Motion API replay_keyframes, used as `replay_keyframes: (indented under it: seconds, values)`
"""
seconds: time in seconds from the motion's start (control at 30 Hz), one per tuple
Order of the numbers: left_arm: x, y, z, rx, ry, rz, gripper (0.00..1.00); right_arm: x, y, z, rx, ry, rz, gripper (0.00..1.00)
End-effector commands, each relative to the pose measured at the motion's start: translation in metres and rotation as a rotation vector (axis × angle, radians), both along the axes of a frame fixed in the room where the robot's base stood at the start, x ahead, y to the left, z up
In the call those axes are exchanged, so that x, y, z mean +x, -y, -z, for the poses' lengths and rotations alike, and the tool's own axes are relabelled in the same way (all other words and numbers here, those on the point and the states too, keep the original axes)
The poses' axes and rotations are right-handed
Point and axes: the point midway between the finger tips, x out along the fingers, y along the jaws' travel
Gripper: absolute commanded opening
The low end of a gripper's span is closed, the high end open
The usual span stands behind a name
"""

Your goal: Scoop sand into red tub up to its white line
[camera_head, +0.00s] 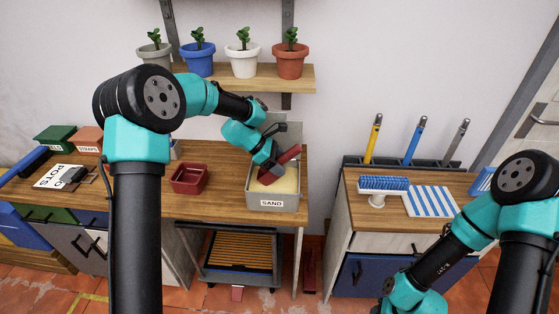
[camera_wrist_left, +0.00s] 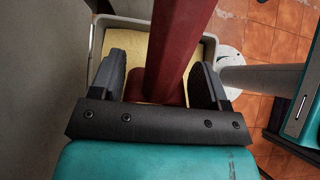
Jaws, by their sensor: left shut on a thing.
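The red tub (camera_head: 189,179) stands upright on the wooden bench, left of the sand bin. Its white line cannot be made out, and no sand shows in it. The grey bin labelled SAND (camera_head: 272,203) holds pale yellow sand (camera_head: 285,181). My left gripper (camera_head: 269,171) is over the bin, shut on a dark red scoop (camera_head: 287,157). The scoop is tilted, and its lower end is partly hidden. In the left wrist view the red handle (camera_wrist_left: 180,40) runs between the fingers (camera_wrist_left: 163,75), with sand behind it. My right gripper is out of view.
A shelf with several potted plants (camera_head: 243,59) hangs above the bench. A second bench at right carries a blue brush (camera_head: 383,186) and a striped cloth (camera_head: 432,201). A POTS card (camera_head: 58,177) lies at left. Bare bench top lies around the tub.

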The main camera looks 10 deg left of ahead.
Motion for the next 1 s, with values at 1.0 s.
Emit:
replay_keyframes:
  seconds: [1.0]
  values:
    - [0.0,0.0,0.035,0.0,0.001,-0.001,0.44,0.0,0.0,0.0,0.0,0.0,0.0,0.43]
